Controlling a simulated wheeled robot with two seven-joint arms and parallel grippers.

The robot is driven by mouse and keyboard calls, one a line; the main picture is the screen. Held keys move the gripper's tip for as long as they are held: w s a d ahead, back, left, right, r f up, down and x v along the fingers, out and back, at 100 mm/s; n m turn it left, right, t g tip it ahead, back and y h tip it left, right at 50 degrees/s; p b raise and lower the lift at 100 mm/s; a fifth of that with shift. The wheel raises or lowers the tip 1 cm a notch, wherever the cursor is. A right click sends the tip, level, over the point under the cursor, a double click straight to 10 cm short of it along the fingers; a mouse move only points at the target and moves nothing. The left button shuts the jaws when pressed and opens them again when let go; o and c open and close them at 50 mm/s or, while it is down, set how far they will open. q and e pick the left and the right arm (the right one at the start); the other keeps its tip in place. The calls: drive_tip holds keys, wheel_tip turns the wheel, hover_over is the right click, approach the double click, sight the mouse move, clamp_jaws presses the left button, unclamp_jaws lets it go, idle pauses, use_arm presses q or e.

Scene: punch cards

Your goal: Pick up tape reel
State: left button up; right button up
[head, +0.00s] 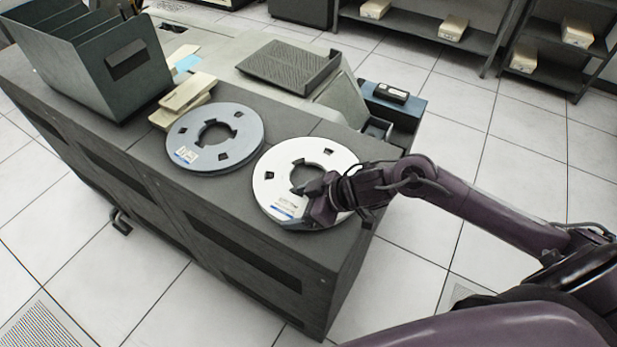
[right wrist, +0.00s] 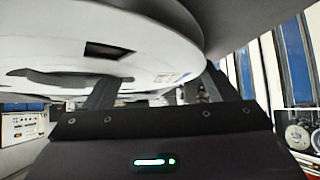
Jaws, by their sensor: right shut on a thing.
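Two tape reels are in the head view. The white tape reel (head: 276,165) is at the right end of the dark cabinet top. The grey tape reel (head: 243,122) lies flat to its left. My right gripper (head: 306,197) is at the near right side of the white reel and shut on its ring. In the right wrist view the white reel (right wrist: 150,48) fills the upper left, with my right gripper's fingers (right wrist: 155,88) at its rim. Whether the reel touches the cabinet top cannot be told. My left gripper is not in view.
The dark cabinet (head: 240,235) has an open grey bin (head: 125,65) and stacked beige card boxes (head: 188,92) on its left part. A sloped ribbed tray (head: 288,65) stands behind the reels. A black stapler-like item (head: 391,92) is at the back right.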

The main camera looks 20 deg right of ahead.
drive_tip(key=shift+r, duration=0.1)
drive_tip(key=shift+c, duration=0.2)
drive_tip(key=shift+r, duration=0.4)
drive_tip(key=shift+c, duration=0.9)
wheel_tip(320, 180, up, 2)
drive_tip(key=shift+d+r, duration=0.1)
drive_tip(key=shift+r, duration=0.1)
clamp_jaws()
wheel_tip(320, 180, up, 17)
drive_tip(key=shift+p, duration=0.45)
drive_tip(key=shift+f, duration=0.15)
drive_tip(key=o, duration=1.3)
unclamp_jaws()
drive_tip(key=shift+o, duration=0.6)
